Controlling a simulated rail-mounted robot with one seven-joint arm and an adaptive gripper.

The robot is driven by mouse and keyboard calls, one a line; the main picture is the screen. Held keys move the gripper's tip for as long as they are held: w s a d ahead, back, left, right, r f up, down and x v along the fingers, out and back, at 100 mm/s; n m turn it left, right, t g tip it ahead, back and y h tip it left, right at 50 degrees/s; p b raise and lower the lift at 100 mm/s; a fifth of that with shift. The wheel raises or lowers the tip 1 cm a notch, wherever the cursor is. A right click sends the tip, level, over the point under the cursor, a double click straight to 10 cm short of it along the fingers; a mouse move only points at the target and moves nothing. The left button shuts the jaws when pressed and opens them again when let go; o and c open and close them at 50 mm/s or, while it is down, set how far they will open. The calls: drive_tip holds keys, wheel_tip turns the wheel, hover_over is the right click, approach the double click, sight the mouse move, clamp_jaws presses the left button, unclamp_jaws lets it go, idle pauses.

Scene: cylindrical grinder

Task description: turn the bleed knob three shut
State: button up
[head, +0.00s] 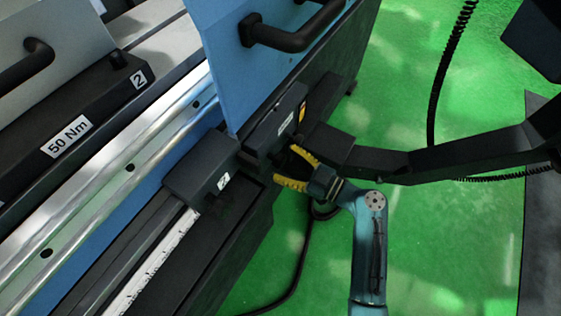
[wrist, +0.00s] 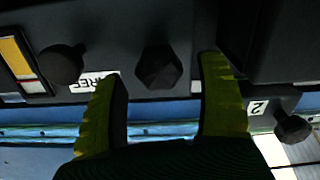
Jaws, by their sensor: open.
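In the wrist view my gripper (wrist: 161,69) is open, its two yellow fingers spread apart. A dark faceted knob (wrist: 158,68) on the black housing lies between the fingertips, with a gap on each side. I see no number on it and cannot tell whether it is bleed knob three or how far it is turned. A rounder dark knob (wrist: 60,63) is to its left, by a partly hidden white label ending in "RES". In the head view my gripper (head: 284,165) is at the side of the black housing (head: 268,132); the knobs there are hard to make out.
In the wrist view another knob (wrist: 292,127) stands beside a "2" label at right, and a black block (wrist: 288,40) is above it. In the head view a black beam (head: 440,155) runs close to my gripper, and a blue door (head: 265,75) stands above the housing.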

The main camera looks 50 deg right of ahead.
drive_tip(key=shift+w+a, duration=0.15)
drive_tip(key=shift+w, duration=0.75)
drive_tip(key=c, duration=1.2)
